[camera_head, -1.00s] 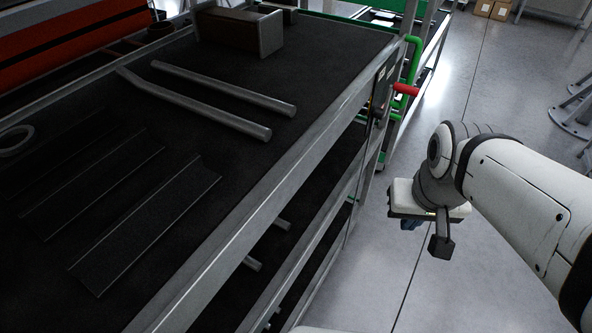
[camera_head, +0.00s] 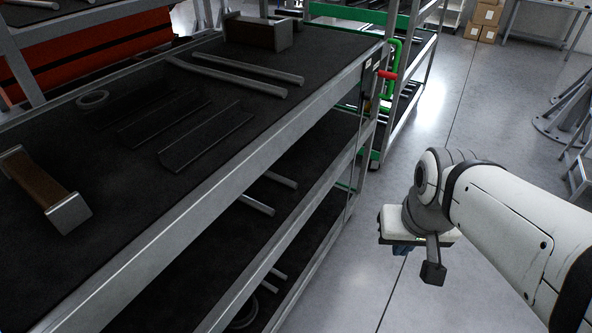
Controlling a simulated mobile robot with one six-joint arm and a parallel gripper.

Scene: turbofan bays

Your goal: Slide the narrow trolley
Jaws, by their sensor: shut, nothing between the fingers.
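A long grey-framed shelf unit (camera_head: 232,133) with black shelf surfaces fills the left and middle of the view. A green-framed wheeled rack (camera_head: 404,100) stands just behind its far end. A green handle (camera_head: 392,68) with a red grip (camera_head: 387,75) shows at that end. I cannot tell which of these is the narrow trolley. My gripper (camera_head: 402,249) hangs over the floor right of the grey unit, apart from both racks. It is shut, with nothing visible in it, and its fingers are mostly hidden under the white wrist block.
Cardboard boxes (camera_head: 483,20) and a table (camera_head: 548,8) stand at the back right. A grey stand (camera_head: 562,120) is at the right edge. The floor (camera_head: 470,100) between is clear.

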